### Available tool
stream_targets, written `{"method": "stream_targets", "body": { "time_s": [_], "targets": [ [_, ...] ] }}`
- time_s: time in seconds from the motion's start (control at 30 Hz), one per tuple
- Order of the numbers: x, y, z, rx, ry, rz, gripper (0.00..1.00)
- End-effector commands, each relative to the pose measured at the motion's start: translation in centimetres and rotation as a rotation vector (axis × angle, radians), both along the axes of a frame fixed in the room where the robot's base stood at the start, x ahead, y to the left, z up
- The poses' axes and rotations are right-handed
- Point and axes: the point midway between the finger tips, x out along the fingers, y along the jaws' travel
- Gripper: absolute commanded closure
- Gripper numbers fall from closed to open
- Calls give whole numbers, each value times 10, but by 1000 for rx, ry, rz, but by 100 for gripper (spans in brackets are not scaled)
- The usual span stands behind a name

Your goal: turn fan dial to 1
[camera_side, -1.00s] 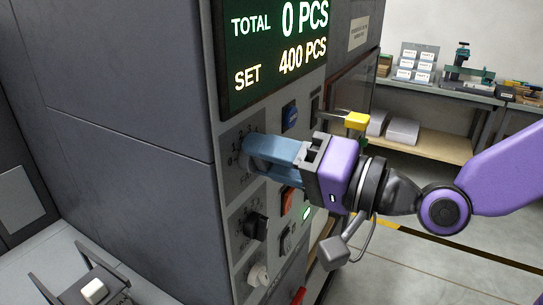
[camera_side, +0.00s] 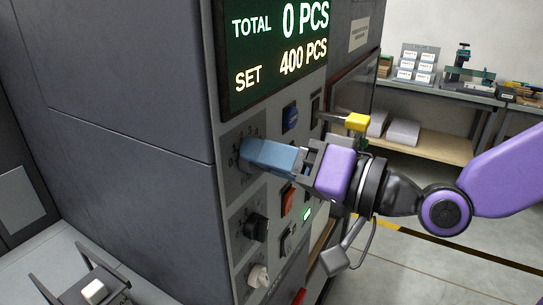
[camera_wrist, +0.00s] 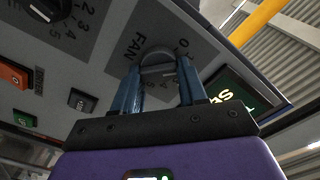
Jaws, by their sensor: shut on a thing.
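The fan dial (camera_wrist: 157,56) is a grey round knob beside the letters FAN in the wrist view, with numbers on its plate. My gripper (camera_wrist: 158,72) has one blue finger on each side of the dial and is shut on it. In the side view my gripper (camera_side: 250,156) reaches the upper dial plate (camera_side: 237,139) from the right. The fingers hide the dial there, and which number it points to cannot be read clearly.
A black dial (camera_side: 256,227) and a pale knob (camera_side: 259,275) sit below on the same panel. A yellow-ended lever (camera_side: 356,121) sticks out behind my gripper.

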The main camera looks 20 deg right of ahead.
Motion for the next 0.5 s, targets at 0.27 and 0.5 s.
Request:
{"method": "stream_targets", "body": {
  "time_s": [0.27,0.5],
  "targets": [
    [1,0,1,2,-1,-1,33],
    [0,0,0,1,0,-1,33]
  ]
}}
